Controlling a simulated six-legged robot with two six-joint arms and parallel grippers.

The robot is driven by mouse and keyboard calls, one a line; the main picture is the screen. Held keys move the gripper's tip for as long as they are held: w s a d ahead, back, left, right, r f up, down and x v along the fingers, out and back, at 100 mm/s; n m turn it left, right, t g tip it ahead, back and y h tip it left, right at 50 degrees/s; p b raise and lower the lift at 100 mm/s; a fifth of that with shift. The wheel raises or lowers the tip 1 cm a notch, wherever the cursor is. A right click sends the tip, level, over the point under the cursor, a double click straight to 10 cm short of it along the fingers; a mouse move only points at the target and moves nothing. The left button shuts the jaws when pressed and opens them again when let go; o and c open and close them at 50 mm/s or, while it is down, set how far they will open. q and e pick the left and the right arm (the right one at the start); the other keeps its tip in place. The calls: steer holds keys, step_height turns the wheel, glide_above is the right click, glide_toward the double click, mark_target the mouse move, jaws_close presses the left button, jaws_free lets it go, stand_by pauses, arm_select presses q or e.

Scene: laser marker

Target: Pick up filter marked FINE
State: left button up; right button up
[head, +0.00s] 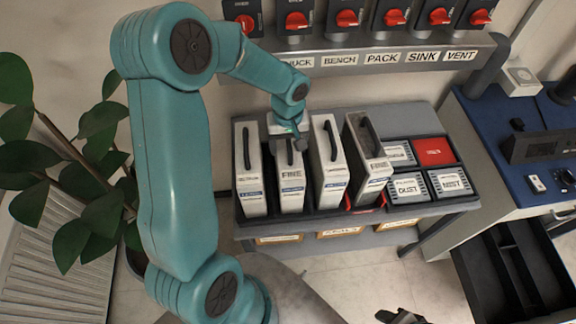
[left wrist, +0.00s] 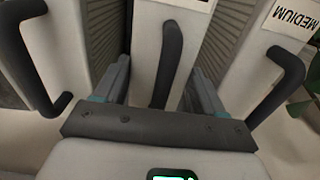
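The filter marked FINE (head: 291,186) is a white upright block, second from the left in a dark rack on a grey bench. My left gripper (head: 288,143) is at its top and covers much of its handle in the head view. In the left wrist view, the dark curved handle (left wrist: 168,65) of the middle filter stands between the two open fingers, with a gap on both sides. That filter's label is mostly cut off at the top edge. A dark piece at the bottom edge of the head view may be my right gripper (head: 401,317); its fingers are not clear.
Handled filters stand close on both sides: one left (head: 249,180), one right (head: 330,175), and a tilted one (head: 368,170) beyond. The left neighbour reads MEDIUM in the left wrist view (left wrist: 290,22). Flat cartridges, one red (head: 433,152), lie right. A plant (head: 92,190) stands left.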

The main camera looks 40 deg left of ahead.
arm_select(q)
jaws_close()
steer(key=shift+w+d, duration=0.1)
steer(key=shift+w, duration=0.05)
steer(key=shift+r, duration=0.1)
